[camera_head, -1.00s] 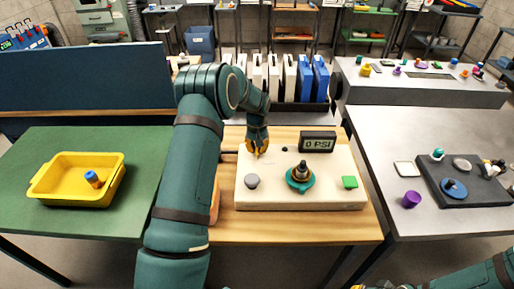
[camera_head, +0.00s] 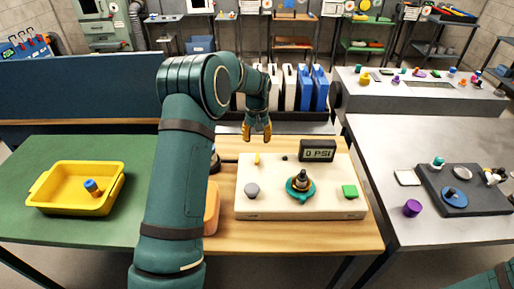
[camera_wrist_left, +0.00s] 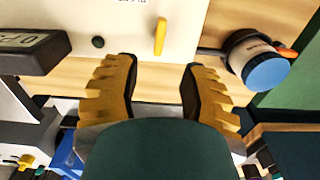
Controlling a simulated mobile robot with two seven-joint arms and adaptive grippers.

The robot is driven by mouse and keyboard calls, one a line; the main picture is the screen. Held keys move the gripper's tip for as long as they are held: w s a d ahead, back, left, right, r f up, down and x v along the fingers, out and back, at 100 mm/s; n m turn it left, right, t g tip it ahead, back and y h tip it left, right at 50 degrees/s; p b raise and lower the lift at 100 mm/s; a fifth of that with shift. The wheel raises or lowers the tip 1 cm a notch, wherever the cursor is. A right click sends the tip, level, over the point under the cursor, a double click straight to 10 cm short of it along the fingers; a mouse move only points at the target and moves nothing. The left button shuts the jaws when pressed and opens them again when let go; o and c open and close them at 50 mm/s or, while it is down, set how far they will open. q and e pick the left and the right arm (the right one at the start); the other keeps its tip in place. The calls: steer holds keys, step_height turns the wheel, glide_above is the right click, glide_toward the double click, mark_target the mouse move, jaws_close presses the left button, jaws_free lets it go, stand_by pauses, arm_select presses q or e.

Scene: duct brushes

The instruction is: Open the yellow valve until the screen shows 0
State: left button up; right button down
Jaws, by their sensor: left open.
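The yellow valve (camera_head: 256,159) is a small yellow lever at the back left of the cream panel (camera_head: 275,207). It also shows in the left wrist view (camera_wrist_left: 160,36), pointing straight toward the gripper side. The screen (camera_head: 318,150) at the panel's back right reads "0 PSI". My left gripper (camera_head: 257,134) is open and empty, above and behind the valve and apart from it. Its two yellow fingers (camera_wrist_left: 160,88) are spread wide in the wrist view, with the valve beyond them. My right gripper is not in view; only part of my right arm shows at bottom right.
The panel carries a grey knob (camera_head: 252,190), a teal valve with a black top (camera_head: 300,186) and a green button (camera_head: 350,191). A blue-capped container (camera_wrist_left: 257,62) stands left of the panel. A yellow bin (camera_head: 70,207) is on the green table. Binders (camera_head: 305,88) stand behind.

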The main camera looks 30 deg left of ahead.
arm_select(q)
step_height(320, 180, up, 2)
steer(key=shift+r, duration=0.15)
stand_by(0.5)
